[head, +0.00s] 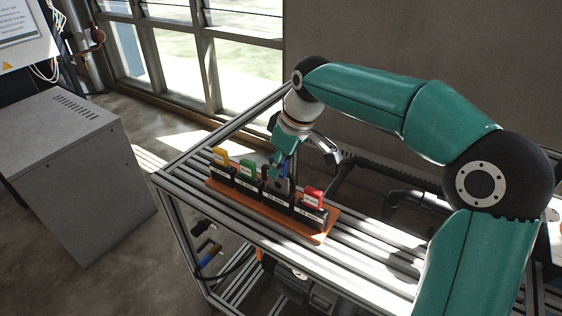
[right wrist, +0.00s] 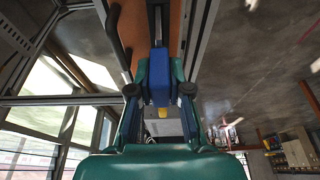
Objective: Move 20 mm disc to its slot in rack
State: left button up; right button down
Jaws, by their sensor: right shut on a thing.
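The rack (head: 252,201) is a row of black, white-labelled slots on an orange-brown base on the slatted bench. My right gripper (head: 281,168) points down over the rack between the green and red pieces. It is shut on a blue piece (right wrist: 160,84), which fills the space between its fingers in the right wrist view. I cannot read its marking, nor tell whether its lower end is inside a slot. My left gripper is not in view.
The slatted metal bench (head: 375,243) has free room right of the rack. Black parts (head: 400,198) lie along its back edge. A grey cabinet (head: 75,160) stands at the left, and windows (head: 200,50) are behind.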

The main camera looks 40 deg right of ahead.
aim_at(281, 176)
jog(key=shift+f+b, duration=1.6)
jog(key=shift+f, duration=0.55)
jog(key=c, duration=1)
grip_release()
jog(key=p+v, duration=0.6)
jog(key=v, duration=0.1)
jog(key=shift+w+a+r, duration=0.15)
jog(key=shift+w, duration=0.1)
